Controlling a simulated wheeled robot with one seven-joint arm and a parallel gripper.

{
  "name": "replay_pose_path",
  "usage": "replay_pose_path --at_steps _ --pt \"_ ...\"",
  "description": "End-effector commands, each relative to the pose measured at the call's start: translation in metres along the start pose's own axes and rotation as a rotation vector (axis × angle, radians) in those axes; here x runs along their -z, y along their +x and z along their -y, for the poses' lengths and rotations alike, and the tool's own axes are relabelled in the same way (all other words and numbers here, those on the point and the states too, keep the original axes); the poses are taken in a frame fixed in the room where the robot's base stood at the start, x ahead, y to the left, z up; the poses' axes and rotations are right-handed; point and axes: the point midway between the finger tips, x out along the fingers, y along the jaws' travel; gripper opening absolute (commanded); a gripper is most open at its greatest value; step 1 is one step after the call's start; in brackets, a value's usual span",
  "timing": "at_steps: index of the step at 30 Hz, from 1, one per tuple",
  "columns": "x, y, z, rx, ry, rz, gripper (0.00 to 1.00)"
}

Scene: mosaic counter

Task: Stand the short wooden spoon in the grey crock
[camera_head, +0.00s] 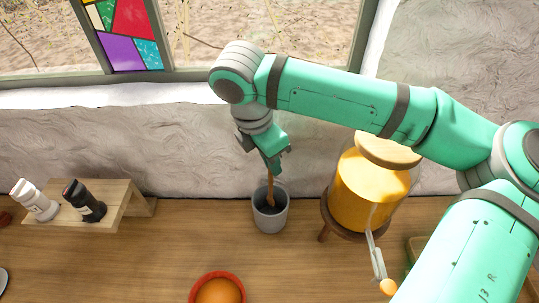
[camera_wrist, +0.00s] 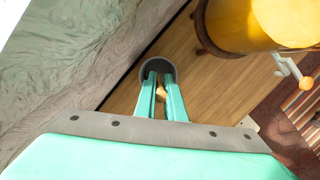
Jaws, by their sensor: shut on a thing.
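The short wooden spoon (camera_head: 269,188) is upright, its lower part inside the grey crock (camera_head: 270,222). The crock stands on the wooden counter near the back wall. My gripper (camera_head: 273,168) is above the crock's mouth, shut on the upper part of the spoon. In the wrist view, my gripper (camera_wrist: 161,82) points down at the crock (camera_wrist: 157,62), and a bit of the spoon (camera_wrist: 161,93) shows between the fingers. The fingers hide most of the crock's inside there, so I cannot tell whether the spoon touches the bottom.
A yellow drum with a crank (camera_head: 367,192) stands close to the right of the crock. A small wooden riser (camera_head: 121,200) with a white and a black shaker is at the left. A red-rimmed bowl (camera_head: 218,278) sits in front. The counter between riser and crock is clear.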

Motion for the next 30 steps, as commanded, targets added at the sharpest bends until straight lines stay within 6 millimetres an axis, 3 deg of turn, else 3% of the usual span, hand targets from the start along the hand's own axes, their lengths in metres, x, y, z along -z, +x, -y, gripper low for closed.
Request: replay_pose_path --at_steps 12,27,28,30 --pt "0.005 0.025 0.001 0.001 0.001 -0.001 0.0" --pt "0.01 0.029 -0.002 -0.002 -0.006 0.0 0.0" --pt "0.01 0.029 -0.002 -0.002 -0.006 0.0 0.14" --pt "0.01 0.029 -0.002 -0.002 -0.006 0.0 0.31"
